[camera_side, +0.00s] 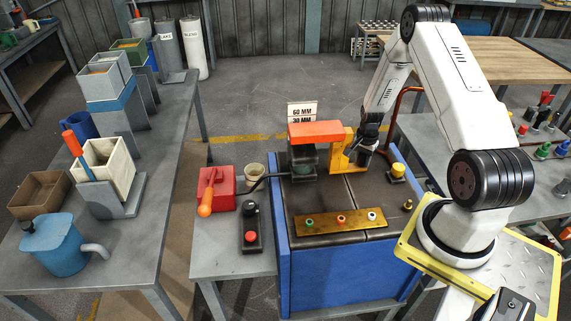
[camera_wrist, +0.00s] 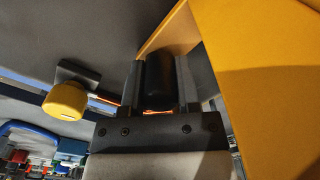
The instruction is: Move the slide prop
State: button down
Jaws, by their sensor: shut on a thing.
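A yellow angled block (camera_side: 343,151), which looks like the slide prop, stands upright on the dark machine bed (camera_side: 325,195), close against the right end of an orange bar (camera_side: 314,132). A dark block (camera_side: 303,160) sits under the bar. My gripper (camera_side: 368,150) is just right of the yellow block. In the wrist view my gripper (camera_wrist: 157,85) is shut on a black cylindrical grip (camera_wrist: 158,75) beside the yellow wall (camera_wrist: 265,75). The join between grip and yellow block is hidden.
A yellow button on a dark base (camera_side: 397,171) is close right of my gripper. A brass strip with several coloured buttons (camera_side: 340,222) lies in front. A sign (camera_side: 302,112) stands behind.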

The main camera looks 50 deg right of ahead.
jog(key=shift+s+d, duration=1.5)
jog(key=shift+d, duration=0.05)
jog(key=shift+c, duration=1.7)
grip_release()
jog(key=shift+r, duration=0.15)
jog(key=shift+r, duration=3.8)
